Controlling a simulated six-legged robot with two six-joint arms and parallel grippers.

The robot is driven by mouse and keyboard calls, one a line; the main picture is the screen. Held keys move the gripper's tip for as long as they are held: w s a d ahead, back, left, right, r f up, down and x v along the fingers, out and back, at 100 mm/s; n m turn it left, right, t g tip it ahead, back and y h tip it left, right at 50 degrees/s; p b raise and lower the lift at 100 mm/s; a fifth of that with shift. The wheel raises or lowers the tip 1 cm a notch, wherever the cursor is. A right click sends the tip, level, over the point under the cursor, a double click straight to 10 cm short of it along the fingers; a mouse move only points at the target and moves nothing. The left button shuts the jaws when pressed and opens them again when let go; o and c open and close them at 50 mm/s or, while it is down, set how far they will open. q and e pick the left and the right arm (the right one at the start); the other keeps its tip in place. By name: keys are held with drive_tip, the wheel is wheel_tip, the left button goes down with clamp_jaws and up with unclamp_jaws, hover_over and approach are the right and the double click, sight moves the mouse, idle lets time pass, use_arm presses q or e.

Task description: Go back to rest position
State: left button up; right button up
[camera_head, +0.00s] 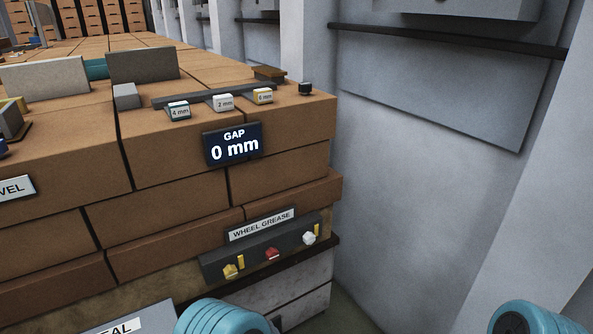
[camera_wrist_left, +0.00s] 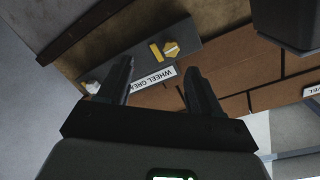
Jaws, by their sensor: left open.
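My left gripper (camera_wrist_left: 155,76) shows in the left wrist view. Its two dark fingers are spread apart, with nothing held between them. Behind them is the dark wheel grease rack (camera_wrist_left: 203,46) with its white label (camera_wrist_left: 156,77), which appears upside down in that view. In the head view the rack (camera_head: 222,262) is fixed low on the brick front, with yellow, red and white pieces on it. Neither gripper shows in the head view. Two teal rounded parts of my arms (camera_head: 222,318) show at its bottom edge. My right gripper is not seen.
The brick block (camera_head: 175,205) fills the left of the head view. On its top are a dark bar (camera_head: 215,95), several gap blocks marked in mm and grey plates (camera_head: 143,64). A sign (camera_head: 233,145) reads GAP 0 mm. A grey wall (camera_head: 430,150) stands at right.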

use_arm(q)
drive_tip(key=s+a+f+n+g+h, duration=0.1)
drive_tip(key=s+f+g+h, duration=0.25)
drive_tip(key=f, duration=0.35)
drive_tip(key=s+a+f+n+g+h, duration=0.1)
drive_tip(key=s+f+g+h, duration=0.1)
drive_tip(key=f+h, duration=0.3)
drive_tip(key=s+f+n+g+h, duration=0.1)
drive_tip(key=s+f+g+h, duration=0.2)
drive_tip(key=s, duration=0.5)
drive_tip(key=s+f+n+g+h, duration=0.1)
drive_tip(key=s+f+g, duration=0.1)
drive_tip(key=s+g, duration=0.45)
drive_tip(key=s+r+t+p, duration=0.1)
drive_tip(key=s+r+p, duration=0.2)
drive_tip(key=r+p, duration=1.5)
drive_tip(key=shift+d+r+p, duration=0.2)
drive_tip(key=shift+r+p, duration=0.2)
drive_tip(key=shift+r, duration=0.05)
drive_tip(key=shift+s, duration=0.1)
